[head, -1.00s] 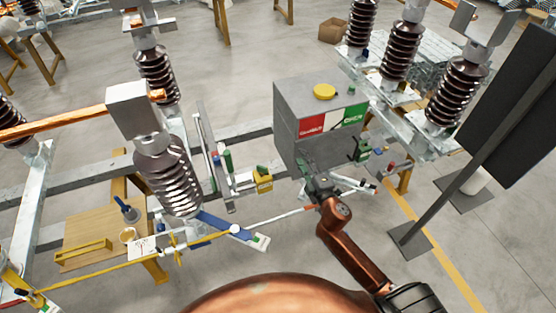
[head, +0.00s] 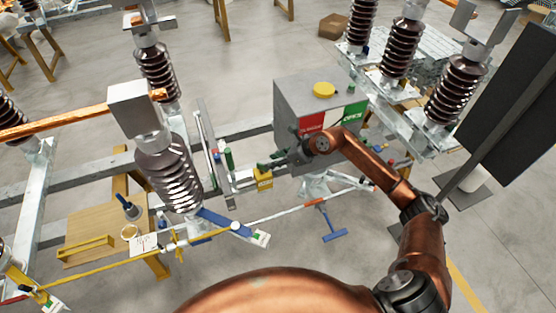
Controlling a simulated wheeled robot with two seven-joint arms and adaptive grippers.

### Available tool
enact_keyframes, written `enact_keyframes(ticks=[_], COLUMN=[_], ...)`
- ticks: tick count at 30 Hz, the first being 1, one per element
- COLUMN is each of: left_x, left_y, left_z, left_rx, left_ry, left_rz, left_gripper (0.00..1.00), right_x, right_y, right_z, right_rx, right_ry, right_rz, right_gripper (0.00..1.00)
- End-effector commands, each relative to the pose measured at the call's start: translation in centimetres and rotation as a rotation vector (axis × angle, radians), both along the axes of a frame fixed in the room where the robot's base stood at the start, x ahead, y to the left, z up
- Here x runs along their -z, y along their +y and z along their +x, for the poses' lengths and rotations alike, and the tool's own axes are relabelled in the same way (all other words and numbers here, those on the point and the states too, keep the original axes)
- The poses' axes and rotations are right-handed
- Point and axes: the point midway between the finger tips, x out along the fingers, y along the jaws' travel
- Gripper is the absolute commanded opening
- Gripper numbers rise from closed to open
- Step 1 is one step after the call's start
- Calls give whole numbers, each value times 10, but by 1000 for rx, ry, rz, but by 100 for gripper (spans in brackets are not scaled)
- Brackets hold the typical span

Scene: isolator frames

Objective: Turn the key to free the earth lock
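A yellow lock block (head: 264,182) sits on the grey steel frame, left of the grey mechanism box (head: 290,108). It is probably the earth lock, but its key cannot be made out. My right gripper (head: 268,164) is just above and behind the yellow block, in front of the box's lower left side. Its fingers point left. They are small and dark here, so I cannot tell whether they are open, shut or touching the block. My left gripper is not in view.
A green-topped post (head: 228,160) stands left of the yellow block. A brown ribbed insulator (head: 170,175) stands further left. A rod (head: 285,214) crosses in front, with a blue T-handle (head: 334,236) below its right part. A dark panel (head: 510,110) stands at the right.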

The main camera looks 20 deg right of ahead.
Motion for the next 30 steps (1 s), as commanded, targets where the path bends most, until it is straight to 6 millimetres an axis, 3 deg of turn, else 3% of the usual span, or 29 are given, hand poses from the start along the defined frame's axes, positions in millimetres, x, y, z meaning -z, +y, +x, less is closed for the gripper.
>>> enact_keyframes(ticks=[2, 5, 18, 30], left_x=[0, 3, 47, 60], left_y=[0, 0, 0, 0], left_z=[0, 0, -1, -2], left_rx=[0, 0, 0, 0], left_ry=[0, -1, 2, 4], left_rz=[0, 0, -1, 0], left_gripper=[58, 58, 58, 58], right_x=[5, 11, 72, 83], right_y=[-12, -14, 24, 35], right_z=[1, 3, 38, 48], right_rx=[-7, -10, -10, -9], right_ry=[13, 19, 18, 18], right_rz=[-52, -72, -69, -68], right_gripper=[29, 29, 29, 29])
